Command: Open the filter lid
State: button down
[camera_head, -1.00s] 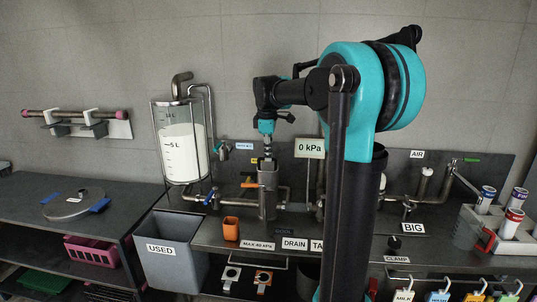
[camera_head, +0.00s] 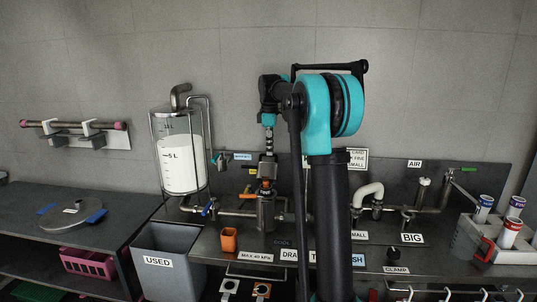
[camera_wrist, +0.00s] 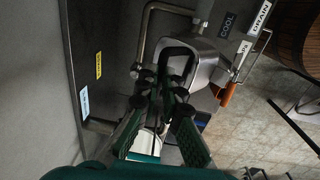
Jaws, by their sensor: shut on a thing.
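My gripper (camera_head: 268,156) points down above the filter at the middle of the bench. It is shut on the top of the grey metal filter lid (camera_head: 267,170). The lid seems to stand a little above the filter body (camera_head: 266,213), with orange showing between them; the exact gap is hard to tell. In the wrist view my gripper's fingers (camera_wrist: 165,86) close at the dark handle on the lid (camera_wrist: 212,60), and they hide part of it. The inside of the filter body is hidden.
The clear tank (camera_head: 181,155) with white liquid stands close on the left. Pipes and a blue-handled valve (camera_head: 208,208) join near the filter. A cartridge rack (camera_head: 465,245) is at the right.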

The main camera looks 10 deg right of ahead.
jog(key=c, duration=2.3)
grip_release()
jog(key=w, duration=0.1)
jog(key=w+d+f, duration=0.1)
jog(key=w, duration=0.1)
jog(key=w+f, duration=0.1)
jog(key=shift+w+d, duration=0.15)
jog(key=shift+d, duration=0.05)
jog(key=o, duration=0.7)
jog(key=shift+r, duration=0.15)
jog(key=shift+r, duration=0.1)
notch_tip(320, 180, up, 12)
jog(key=shift+s, duration=0.35)
jog(key=shift+a, duration=0.1)
jog(key=shift+c, duration=0.6)
